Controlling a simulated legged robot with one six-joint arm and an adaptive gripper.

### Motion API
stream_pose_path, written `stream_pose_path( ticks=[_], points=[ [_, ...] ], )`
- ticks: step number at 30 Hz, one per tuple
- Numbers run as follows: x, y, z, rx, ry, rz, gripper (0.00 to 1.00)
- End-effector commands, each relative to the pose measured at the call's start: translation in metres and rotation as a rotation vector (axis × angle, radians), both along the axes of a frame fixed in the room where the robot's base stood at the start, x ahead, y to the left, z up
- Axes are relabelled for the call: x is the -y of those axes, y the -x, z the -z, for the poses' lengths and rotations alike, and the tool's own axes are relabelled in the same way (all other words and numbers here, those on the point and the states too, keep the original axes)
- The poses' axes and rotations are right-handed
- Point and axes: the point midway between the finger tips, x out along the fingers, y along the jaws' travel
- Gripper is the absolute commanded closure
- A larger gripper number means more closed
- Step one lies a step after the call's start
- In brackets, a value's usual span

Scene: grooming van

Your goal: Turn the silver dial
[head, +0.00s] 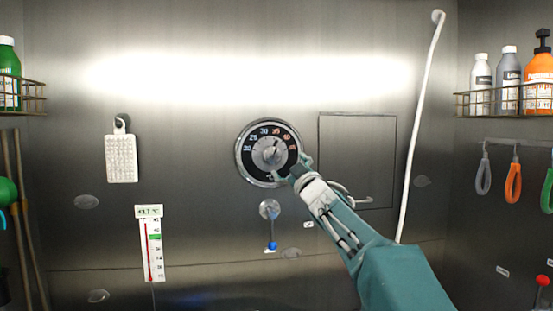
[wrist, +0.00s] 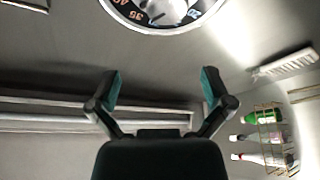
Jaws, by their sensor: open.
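The silver dial (head: 269,153) is round, with a black ring of numbers, a silver rim and a pointer, on the metal wall in the middle of the head view. In the wrist view the dial (wrist: 163,12) shows only in part at the top edge. My gripper (head: 292,170) is at the dial's lower right rim in the head view. In the wrist view my gripper (wrist: 160,85) is open, with nothing between its fingers, and the dial lies beyond the fingertips. I cannot tell whether a finger touches the dial.
A small lever with a blue tip (head: 270,228) is below the dial. A thermometer (head: 151,250) and a white hanging card (head: 121,158) are to the left. A panel (head: 357,135) and a white hose (head: 421,125) are to the right. Bottle racks stand at both sides.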

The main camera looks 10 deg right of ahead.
Motion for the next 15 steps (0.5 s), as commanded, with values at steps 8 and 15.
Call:
stream_pose_path(
  ticks=[8,15],
  points=[
    [-0.013,-0.009,0.011,-0.005,-0.269,-0.012,0.00],
    [-0.018,-0.015,0.025,-0.024,-0.466,-0.005,0.00]
  ],
)
